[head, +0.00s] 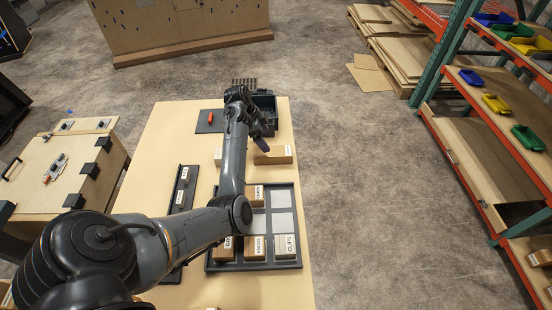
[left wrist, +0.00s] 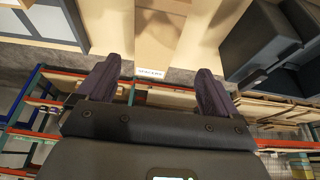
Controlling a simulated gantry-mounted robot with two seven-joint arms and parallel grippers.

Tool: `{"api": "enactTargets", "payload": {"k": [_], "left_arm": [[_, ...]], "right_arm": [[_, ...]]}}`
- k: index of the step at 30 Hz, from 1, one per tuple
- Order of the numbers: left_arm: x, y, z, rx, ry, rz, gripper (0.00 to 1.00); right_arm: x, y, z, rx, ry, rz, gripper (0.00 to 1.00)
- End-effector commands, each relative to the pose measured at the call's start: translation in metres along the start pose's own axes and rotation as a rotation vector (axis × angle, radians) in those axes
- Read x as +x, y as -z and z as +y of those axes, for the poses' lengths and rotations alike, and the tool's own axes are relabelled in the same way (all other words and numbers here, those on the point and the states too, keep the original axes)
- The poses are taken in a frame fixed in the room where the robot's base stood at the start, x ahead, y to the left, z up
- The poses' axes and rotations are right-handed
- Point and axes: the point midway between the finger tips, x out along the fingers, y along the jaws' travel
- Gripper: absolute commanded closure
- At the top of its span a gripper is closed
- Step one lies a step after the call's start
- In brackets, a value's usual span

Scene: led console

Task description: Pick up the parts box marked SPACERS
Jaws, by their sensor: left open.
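A tan parts box (head: 275,158) with a white end label stands on the table, right of my left arm's end. It also shows in the left wrist view (left wrist: 160,35), where its small label seems to read SPACERS; in the head view the label is too small to read. My left gripper (head: 262,146) is above and beside this box, pointing down. In the left wrist view the gripper (left wrist: 155,82) is open and empty, its two dark fingers apart with the labelled end of the box between and beyond them. My right gripper is not in view.
A dark compartment tray (head: 239,267) holds several labelled boxes, including CLIPS (head: 286,246), with empty cells at its right. A narrow dark rack (head: 190,164) lies left of my arm. A black bin (head: 265,103) stands behind the gripper. The table's right edge is near the box.

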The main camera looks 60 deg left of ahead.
Motion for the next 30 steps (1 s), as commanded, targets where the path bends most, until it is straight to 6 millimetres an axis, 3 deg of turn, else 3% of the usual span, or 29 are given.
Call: {"api": "enactTargets", "payload": {"k": [6,14,24,30], "left_arm": [[0.029,-0.001,0.001,0.001,-0.001,-0.001,0.06],[0.044,-0.001,0.002,0.001,0.000,-0.002,0.06],[0.084,-0.004,0.008,0.000,-0.002,-0.003,0.06],[0.092,-0.004,0.008,0.001,0.000,-0.003,0.06]], "right_arm": [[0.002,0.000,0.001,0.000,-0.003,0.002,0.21],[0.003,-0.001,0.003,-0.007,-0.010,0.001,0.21],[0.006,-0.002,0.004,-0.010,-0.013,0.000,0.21],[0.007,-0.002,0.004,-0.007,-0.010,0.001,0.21]]}}
